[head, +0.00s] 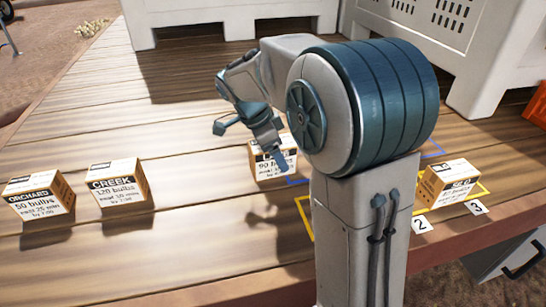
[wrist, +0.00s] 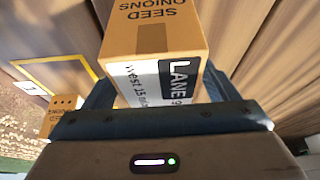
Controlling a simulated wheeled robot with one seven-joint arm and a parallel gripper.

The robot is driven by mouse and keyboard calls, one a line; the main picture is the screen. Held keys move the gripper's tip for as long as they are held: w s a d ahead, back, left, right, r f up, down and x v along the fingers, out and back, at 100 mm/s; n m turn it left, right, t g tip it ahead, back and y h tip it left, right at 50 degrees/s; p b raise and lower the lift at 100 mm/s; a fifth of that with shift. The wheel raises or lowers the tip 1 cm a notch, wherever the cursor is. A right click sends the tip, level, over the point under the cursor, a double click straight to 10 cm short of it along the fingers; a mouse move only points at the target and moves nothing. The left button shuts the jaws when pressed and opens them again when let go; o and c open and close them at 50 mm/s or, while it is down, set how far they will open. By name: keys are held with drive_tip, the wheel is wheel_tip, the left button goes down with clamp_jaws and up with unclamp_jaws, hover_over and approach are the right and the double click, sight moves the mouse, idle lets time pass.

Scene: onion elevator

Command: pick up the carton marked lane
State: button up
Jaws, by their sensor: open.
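The lane carton (head: 264,174) is a tan box with a white label, standing on the wooden deck and partly hidden behind my gripper in the head view. In the wrist view its dark LANE label (wrist: 178,78) and its top, printed SEED ONIONS (wrist: 150,25), are in plain sight. My gripper (head: 250,144) is open, with its fingers spread near the carton. In the wrist view the blue fingers of my gripper (wrist: 156,88) show on either side of the carton's near end. I cannot tell whether they touch it.
The ORCHARD carton (head: 38,198) and the CREEK carton (head: 120,184) stand at the left. Another carton (head: 448,184) stands in a yellow outline at the right, near tags 2 (head: 421,225) and 3 (head: 476,208). White crates (head: 228,22) stand behind. The left deck is mostly clear.

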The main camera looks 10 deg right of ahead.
drive_tip(key=shift+f+b, duration=0.2)
drive_tip(key=shift+b, duration=0.1)
idle(0.4)
drive_tip(key=c, duration=1.4)
